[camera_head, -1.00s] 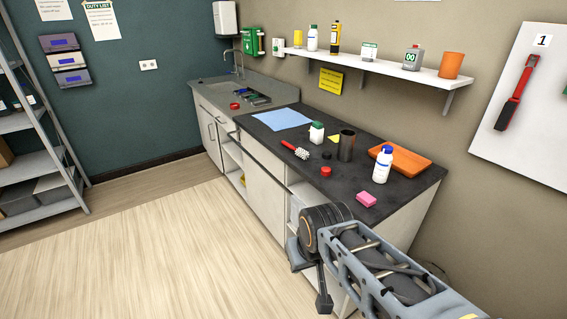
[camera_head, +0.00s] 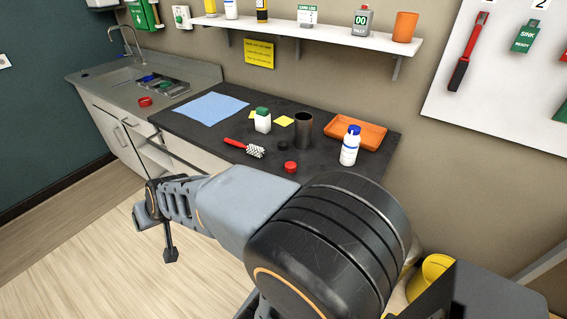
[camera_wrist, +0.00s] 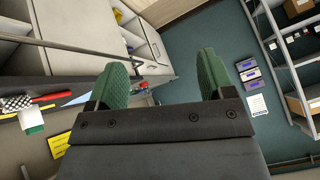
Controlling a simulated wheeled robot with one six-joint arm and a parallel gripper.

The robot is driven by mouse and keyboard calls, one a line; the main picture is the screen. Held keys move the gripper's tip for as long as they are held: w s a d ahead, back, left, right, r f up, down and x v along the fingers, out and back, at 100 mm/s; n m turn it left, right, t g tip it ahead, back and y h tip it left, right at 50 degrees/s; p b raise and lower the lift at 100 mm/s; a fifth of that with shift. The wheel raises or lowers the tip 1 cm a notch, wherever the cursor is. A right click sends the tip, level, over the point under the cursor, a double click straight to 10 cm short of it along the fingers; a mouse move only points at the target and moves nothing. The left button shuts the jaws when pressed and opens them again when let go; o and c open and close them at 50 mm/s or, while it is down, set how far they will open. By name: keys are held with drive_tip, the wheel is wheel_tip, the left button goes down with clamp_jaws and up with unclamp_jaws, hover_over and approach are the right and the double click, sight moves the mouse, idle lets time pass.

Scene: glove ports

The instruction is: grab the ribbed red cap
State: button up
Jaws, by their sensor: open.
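A small red cap (camera_head: 290,167) stands on the dark counter near its front edge, right of the brush. A wider red lid (camera_head: 145,101) lies on the grey counter by the sink. Ribs are too small to make out on either. My gripper is open and empty in the wrist view (camera_wrist: 162,80), its green fingers spread wide. In the head view my arm reaches left in front of the cabinets, with its end well short of both red things. A small red item (camera_wrist: 143,86) shows beyond the fingers in the wrist view; I cannot tell which one it is.
Near the cap are a red-handled brush (camera_head: 243,148), a small black disc (camera_head: 283,146), a green-topped bottle (camera_head: 262,120), a dark cylinder (camera_head: 303,130), a white bottle (camera_head: 350,146) and an orange tray (camera_head: 355,130). A shelf (camera_head: 320,36) hangs above. The floor (camera_head: 60,260) at left is clear.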

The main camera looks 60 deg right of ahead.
drive_tip(key=w+d+f+m+t+h+p, duration=0.1)
drive_tip(key=w+d+m+t+h, duration=0.1)
drive_tip(key=w+d+m+h, duration=0.45)
drive_tip(key=m+g+h+p, duration=0.2)
drive_tip(key=m+g+h, duration=0.8)
drive_tip(key=g, duration=0.3)
approach(288, 166)
drive_tip(key=shift+y, duration=0.25)
drive_tip(key=shift+r+p+x, duration=0.2)
drive_tip(key=shift+p+x, duration=1.15)
drive_tip(key=shift+x, duration=3.45)
